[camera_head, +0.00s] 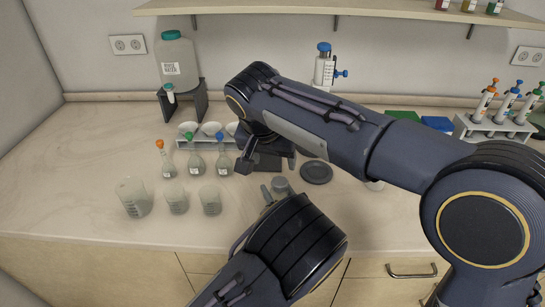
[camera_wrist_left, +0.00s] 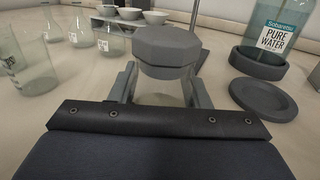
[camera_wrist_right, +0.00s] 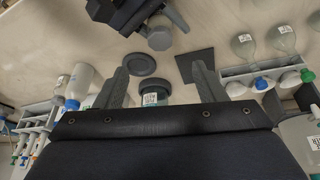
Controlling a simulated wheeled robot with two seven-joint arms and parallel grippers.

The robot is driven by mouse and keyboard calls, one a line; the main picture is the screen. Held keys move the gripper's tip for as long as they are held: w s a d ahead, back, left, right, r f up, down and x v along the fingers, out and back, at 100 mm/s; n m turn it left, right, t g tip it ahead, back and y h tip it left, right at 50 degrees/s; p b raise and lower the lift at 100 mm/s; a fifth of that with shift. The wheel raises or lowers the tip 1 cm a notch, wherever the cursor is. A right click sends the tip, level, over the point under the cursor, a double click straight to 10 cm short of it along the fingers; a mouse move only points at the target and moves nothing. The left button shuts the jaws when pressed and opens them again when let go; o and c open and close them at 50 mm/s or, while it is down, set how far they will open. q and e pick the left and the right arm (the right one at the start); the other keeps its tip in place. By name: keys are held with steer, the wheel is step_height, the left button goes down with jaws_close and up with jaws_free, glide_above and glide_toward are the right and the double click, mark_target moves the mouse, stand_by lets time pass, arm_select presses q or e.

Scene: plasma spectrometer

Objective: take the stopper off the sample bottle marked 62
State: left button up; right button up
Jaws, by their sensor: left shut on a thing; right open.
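Three labelled flasks stand in a row: one with an orange stopper (camera_head: 160,144), one green (camera_head: 189,137), one blue (camera_head: 219,137). Their labels are too small to read, so I cannot tell which is marked 62. The same piece shows in the right wrist view (camera_wrist_right: 160,34). My right gripper (camera_head: 266,160) is open, right of the blue-stoppered flask. Nothing touches its fingers in the right wrist view (camera_wrist_right: 162,72).
Beakers (camera_head: 134,198) stand in front of the flasks, with a rack of white bowls (camera_head: 211,128) behind. A dark disc (camera_head: 316,172) lies on the right; a pure-water bottle (camera_wrist_left: 286,38) stands behind it. A pipette rack (camera_head: 487,130) is far right. My right arm hides the middle back.

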mark_target(279, 181)
steer(key=shift+m, duration=0.5)
steer(key=x, duration=1.2)
steer(key=c, duration=1.2)
steer(key=shift+r, duration=0.15)
steer(key=shift+r, duration=0.1)
arm_select(q)
steer(key=shift+f, duration=0.1)
arm_select(e)
steer(key=shift+r, duration=1)
